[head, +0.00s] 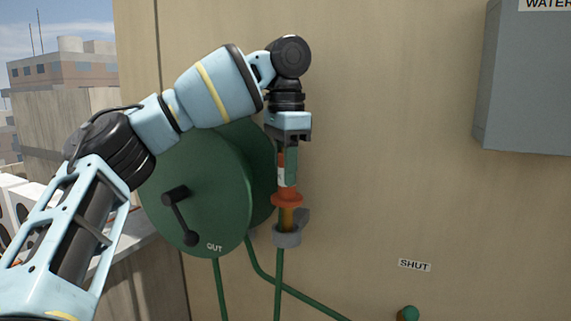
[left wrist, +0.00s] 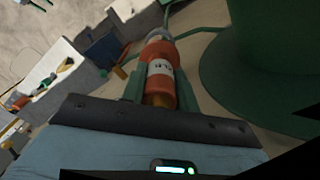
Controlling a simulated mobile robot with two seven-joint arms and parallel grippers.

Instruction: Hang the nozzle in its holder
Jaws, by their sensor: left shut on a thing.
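The nozzle (head: 287,198) is orange with a white label and a brass-coloured lower part. It hangs upright below my left gripper (head: 288,165), which is shut on its upper part. The nozzle also shows in the left wrist view (left wrist: 160,72), between the green fingers (left wrist: 158,92). The holder, a grey ring on the wall (head: 287,238), is directly under the orange collar. The brass part reaches down to the ring and seems to go into it; I cannot tell how deep. A green hose runs down below the ring. My right gripper is not in view.
A green hose reel (head: 195,185) with a black crank stands close left of the nozzle, behind my left arm. A grey box (head: 525,80) is on the wall at upper right. A "SHUT" label (head: 414,265) is at lower right. The wall between is clear.

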